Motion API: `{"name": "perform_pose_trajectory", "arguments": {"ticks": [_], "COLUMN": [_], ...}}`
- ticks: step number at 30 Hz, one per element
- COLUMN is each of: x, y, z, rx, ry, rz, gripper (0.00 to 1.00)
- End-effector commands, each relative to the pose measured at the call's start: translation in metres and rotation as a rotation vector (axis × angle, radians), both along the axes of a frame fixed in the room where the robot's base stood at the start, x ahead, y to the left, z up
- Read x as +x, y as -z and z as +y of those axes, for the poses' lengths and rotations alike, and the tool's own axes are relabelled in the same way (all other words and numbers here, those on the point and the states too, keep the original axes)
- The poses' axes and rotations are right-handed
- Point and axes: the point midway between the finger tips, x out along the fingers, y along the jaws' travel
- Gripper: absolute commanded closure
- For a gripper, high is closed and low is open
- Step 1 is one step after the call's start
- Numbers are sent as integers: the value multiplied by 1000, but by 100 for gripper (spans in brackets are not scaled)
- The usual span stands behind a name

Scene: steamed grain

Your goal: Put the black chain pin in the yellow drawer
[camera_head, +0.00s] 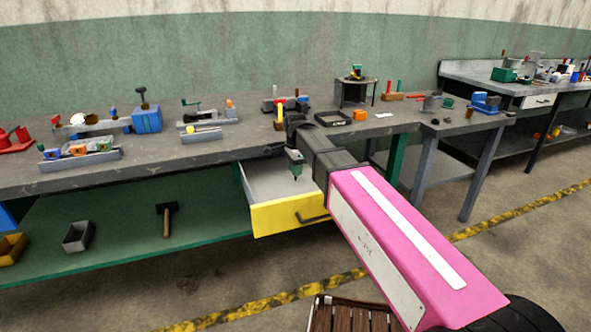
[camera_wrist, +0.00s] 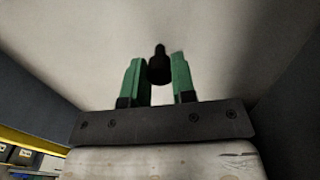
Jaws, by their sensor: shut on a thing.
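The yellow drawer (camera_head: 283,216) stands pulled open under the long grey workbench in the head view. Its pale inside looks empty. My gripper (camera_head: 296,172) points down over the open drawer, inside its outline. In the wrist view my gripper (camera_wrist: 161,82) has its two green fingers shut on the black chain pin (camera_wrist: 159,64), which sticks out past the fingertips. A small dark tip of the pin shows below the fingers in the head view. The pale surface behind the pin in the wrist view looks like the drawer's inside. Whether the pin touches it I cannot tell.
The grey workbench (camera_head: 140,168) carries several tools and fixtures above the drawer. A hammer (camera_head: 167,218) and a grey bin (camera_head: 78,236) lie on the green lower shelf to the left. A brown slatted crate (camera_head: 347,315) is on the floor near me.

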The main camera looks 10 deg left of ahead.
Motion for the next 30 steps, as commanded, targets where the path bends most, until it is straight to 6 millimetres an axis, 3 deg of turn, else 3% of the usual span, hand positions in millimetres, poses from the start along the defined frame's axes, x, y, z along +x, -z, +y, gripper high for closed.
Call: {"name": "perform_pose_trajectory", "arguments": {"ticks": [2, 3, 5, 6, 17, 23, 30], "x": [0, 0, 0, 0, 0, 0, 1], "y": [2, 3, 2, 2, -3, -28, -72], "z": [0, 0, 0, 0, 0, 0, 0], "rx": [0, 0, 0, 0, 0, 1, 1], "ry": [0, 0, 0, 0, 0, 0, 0], "rz": [0, 0, 0, 0, 0, -2, -2], "gripper": [100, 72, 53, 50, 50, 50, 50]}}
